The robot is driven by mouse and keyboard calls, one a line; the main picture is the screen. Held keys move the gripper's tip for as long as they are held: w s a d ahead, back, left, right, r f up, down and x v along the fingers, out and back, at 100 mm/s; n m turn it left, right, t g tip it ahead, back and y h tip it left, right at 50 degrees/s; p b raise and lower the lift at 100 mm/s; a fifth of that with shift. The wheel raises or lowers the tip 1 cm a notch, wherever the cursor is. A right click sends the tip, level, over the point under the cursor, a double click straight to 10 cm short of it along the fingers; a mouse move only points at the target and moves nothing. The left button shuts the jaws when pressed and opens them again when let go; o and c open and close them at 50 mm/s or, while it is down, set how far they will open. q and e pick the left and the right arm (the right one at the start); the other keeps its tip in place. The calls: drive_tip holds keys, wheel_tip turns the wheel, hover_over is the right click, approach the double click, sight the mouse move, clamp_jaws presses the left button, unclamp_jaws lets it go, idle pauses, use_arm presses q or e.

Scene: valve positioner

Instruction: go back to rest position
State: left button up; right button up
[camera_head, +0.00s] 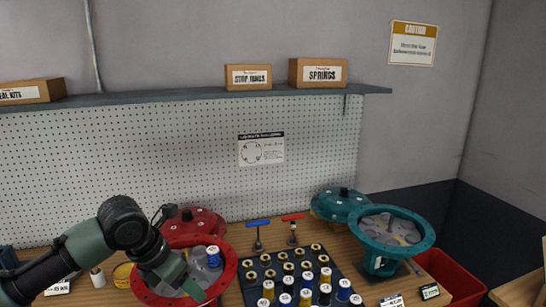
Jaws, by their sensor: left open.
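My left arm comes in from the left, and my left gripper (192,287) is over the near left part of the red round housing (231,270). Its green finger parts show at the bottom; I see nothing held between them. A blue-topped cylinder (213,257) stands inside the red housing beside the gripper, along with greyish parts. The arm and gripper hide part of the housing's rim and inside. My right gripper is not in view.
A black tray (254,297) holds several capped cylinders. The teal open housing (428,232) stands right, its teal cover (335,203) behind. The red cover (196,224) is behind the red housing. Blue-handled (258,223) and red-handled (293,217) tools stand behind the tray. A red bin (455,279) is right.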

use_arm(q)
drive_tip(key=s+d+f+n+h, duration=0.2)
drive_tip(key=s+d+f+n, duration=0.95)
drive_tip(key=f+n, duration=0.45)
drive_tip(key=s+a+f+n+y, duration=0.25)
drive_tip(key=s+a+n, duration=0.35)
drive_tip(key=s+n, duration=0.5)
drive_tip(key=s+a+f+n+y, duration=0.25)
drive_tip(key=s+a+n, duration=0.4)
drive_tip(key=n, duration=0.75)
wheel_tip(320, 180, down, 28)
drive_tip(key=s+g+b, duration=0.1)
drive_tip(key=s+g, duration=0.1)
drive_tip(key=s+a+f, duration=0.1)
drive_tip(key=s+f, duration=0.7)
drive_tip(key=s+a+f, duration=0.2)
drive_tip(key=s+f, duration=0.6)
drive_tip(key=f, duration=0.1)
drive_tip(key=shift+s+a+f+g+b, duration=0.15)
drive_tip(key=shift+s+a+g+b, duration=0.15)
drive_tip(key=shift+g+b, duration=0.1)
